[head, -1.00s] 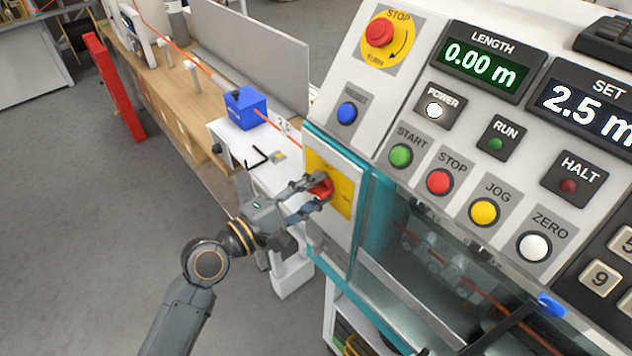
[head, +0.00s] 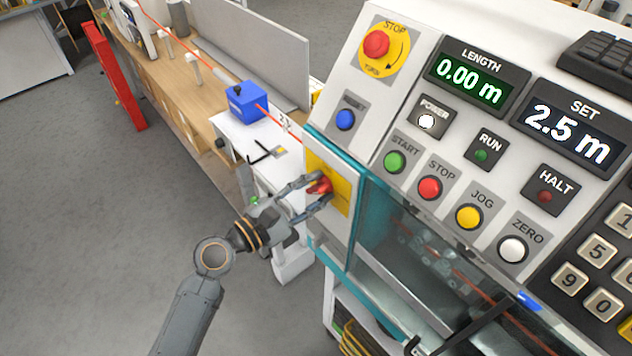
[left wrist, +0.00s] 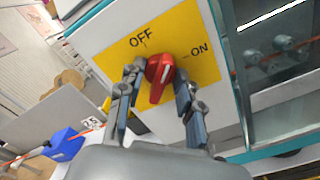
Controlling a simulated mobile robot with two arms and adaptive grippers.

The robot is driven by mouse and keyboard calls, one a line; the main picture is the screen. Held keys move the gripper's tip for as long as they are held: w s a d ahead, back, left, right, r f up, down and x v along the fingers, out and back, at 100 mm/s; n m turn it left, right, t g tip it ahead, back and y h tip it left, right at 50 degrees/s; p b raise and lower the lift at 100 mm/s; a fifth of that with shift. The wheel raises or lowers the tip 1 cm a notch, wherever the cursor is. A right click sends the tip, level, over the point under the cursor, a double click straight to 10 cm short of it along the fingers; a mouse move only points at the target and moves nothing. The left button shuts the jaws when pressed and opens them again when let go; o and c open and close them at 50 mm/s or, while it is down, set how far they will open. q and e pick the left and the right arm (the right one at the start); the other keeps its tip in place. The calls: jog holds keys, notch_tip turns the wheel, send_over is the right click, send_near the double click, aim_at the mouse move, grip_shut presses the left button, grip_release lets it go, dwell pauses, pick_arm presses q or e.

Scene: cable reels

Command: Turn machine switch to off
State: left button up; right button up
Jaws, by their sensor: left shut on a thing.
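The machine switch is a red rotary knob (head: 321,184) on a yellow plate (head: 343,192) on the machine's left side panel. In the left wrist view the red knob (left wrist: 159,76) sits between an OFF label at its upper left and an ON label at its right. Its handle stands nearly upright there, leaning slightly; I cannot tell which label it is set to. My left gripper (head: 316,192) is shut on the knob, with one finger on each side; its fingers also show in the left wrist view (left wrist: 157,82). My right gripper is not in view.
The control panel above holds a red emergency stop (head: 377,44), a lit white POWER lamp (head: 426,121) and several coloured buttons. A blue box (head: 246,103) stands on the bench to the left, with an orange cable running from it. Open floor lies at lower left.

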pick_arm(q)
jog(key=shift+n+p, duration=1)
jog(key=shift+n, duration=1.3)
jog(key=n, duration=0.4)
jog(key=o, duration=0.8)
jog(key=shift+o, duration=0.2)
jog(key=shift+a, duration=0.1)
jog(key=v, duration=0.8)
